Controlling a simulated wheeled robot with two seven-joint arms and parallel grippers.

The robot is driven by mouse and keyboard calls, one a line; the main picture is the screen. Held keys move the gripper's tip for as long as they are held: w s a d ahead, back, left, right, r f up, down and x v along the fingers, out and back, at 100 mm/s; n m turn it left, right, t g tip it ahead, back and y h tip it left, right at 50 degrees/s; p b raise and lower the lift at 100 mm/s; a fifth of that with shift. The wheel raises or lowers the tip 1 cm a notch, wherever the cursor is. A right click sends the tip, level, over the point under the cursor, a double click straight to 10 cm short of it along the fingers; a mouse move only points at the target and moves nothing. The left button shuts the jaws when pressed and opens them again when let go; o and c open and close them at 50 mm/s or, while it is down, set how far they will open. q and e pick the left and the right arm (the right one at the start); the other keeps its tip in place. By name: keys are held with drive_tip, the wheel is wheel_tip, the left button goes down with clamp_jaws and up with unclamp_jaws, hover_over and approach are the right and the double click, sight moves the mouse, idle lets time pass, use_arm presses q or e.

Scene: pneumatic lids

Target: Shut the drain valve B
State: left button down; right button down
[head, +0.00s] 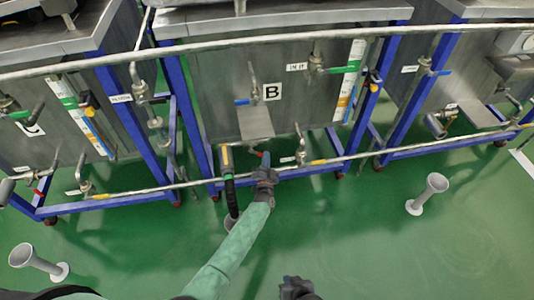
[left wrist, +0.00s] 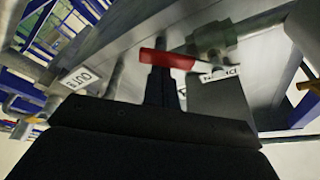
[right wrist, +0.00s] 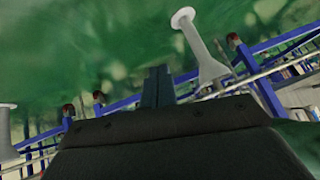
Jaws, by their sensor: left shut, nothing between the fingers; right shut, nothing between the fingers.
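Tank B carries a letter B plate (head: 272,92) on its front. My right gripper (head: 297,285) is shut and empty over the floor at the bottom of the head view.
A long horizontal pipe (head: 350,157) runs across the tank fronts near my left gripper. A black hose with a yellow-marked end (head: 227,165) hangs just left of it. Grey floor funnels (head: 428,192) (head: 38,262) stand on the green floor. An OUT B label (left wrist: 82,78) is nearby.

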use_arm(q)
drive_tip(key=shift+s+a+f+m+g+h+p, duration=0.15)
drive_tip(key=shift+a+f+m+h+p, duration=0.05)
drive_tip(key=shift+a+f+m+p, duration=0.4)
drive_tip(key=shift+s+a+f+m+g+h+p, duration=0.1)
drive_tip(key=shift+a+f+m+g+h+p, duration=0.2)
drive_tip(key=shift+m, duration=0.4)
use_arm(e)
wheel_tip(320, 180, up, 7)
drive_tip(key=w, duration=0.1)
drive_tip(key=shift+r+g, duration=0.15)
drive_tip(key=shift+g, duration=0.25)
use_arm(q)
drive_tip(key=shift+f, duration=0.2)
use_arm(e)
drive_tip(key=shift+a+r, duration=0.1)
drive_tip(key=shift+a, duration=0.05)
